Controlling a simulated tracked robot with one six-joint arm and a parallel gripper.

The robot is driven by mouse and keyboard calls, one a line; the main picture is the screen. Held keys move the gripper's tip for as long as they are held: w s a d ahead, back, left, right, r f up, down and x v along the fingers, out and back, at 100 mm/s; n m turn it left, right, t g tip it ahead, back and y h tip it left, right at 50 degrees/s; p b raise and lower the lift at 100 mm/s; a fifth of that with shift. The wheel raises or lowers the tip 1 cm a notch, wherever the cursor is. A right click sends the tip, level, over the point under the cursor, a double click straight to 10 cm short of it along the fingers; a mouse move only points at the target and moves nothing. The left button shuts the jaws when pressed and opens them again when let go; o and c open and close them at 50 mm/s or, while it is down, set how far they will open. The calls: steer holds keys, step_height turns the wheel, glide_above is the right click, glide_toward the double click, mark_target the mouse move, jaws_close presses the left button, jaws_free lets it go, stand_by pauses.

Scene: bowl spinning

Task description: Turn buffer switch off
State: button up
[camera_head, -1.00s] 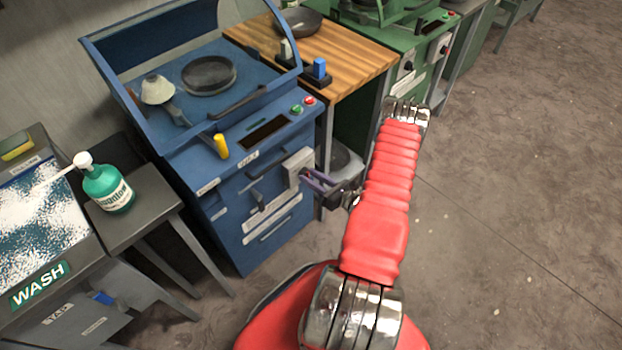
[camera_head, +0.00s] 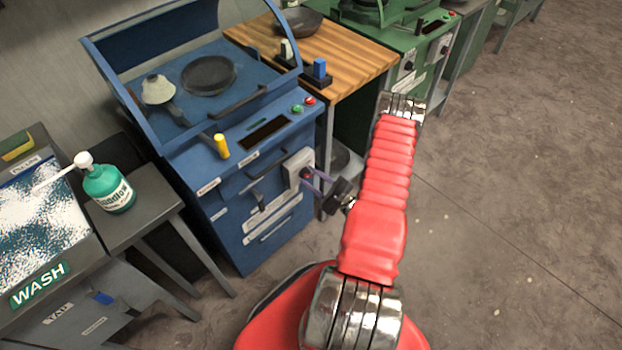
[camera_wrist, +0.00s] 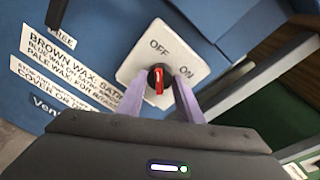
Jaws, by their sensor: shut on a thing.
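The switch is a black knob with a red pointer (camera_wrist: 158,79) on a pale plate (camera_wrist: 165,55) marked OFF and ON. The plate (camera_head: 294,168) is on the front of the blue machine (camera_head: 236,215) in the head view. In the wrist view the red pointer stands about upright in the picture, below the OFF word. My gripper (camera_wrist: 158,85) has its two purple fingers on either side of the knob, shut on it. In the head view my gripper (camera_head: 312,178) reaches the plate from the right. The fingertips' contact is small and hard to see there.
A yellow-topped lever (camera_head: 221,146) and red and green buttons (camera_head: 303,105) are on the blue machine. A wooden-topped table (camera_head: 345,60) and a green machine (camera_head: 410,45) stand behind. A teal bottle (camera_head: 108,188) stands at left. The floor at right is clear.

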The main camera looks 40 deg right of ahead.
steer(key=shift+a+f, duration=0.1)
stand_by(0.5)
steer(key=o, duration=1)
steer(key=shift+o, duration=0.2)
steer(key=s+r, duration=0.1)
steer(key=s, duration=1.2)
steer(key=shift+s+d+r, duration=0.25)
steer(key=shift+s+r, duration=0.1)
steer(key=shift+r, duration=0.05)
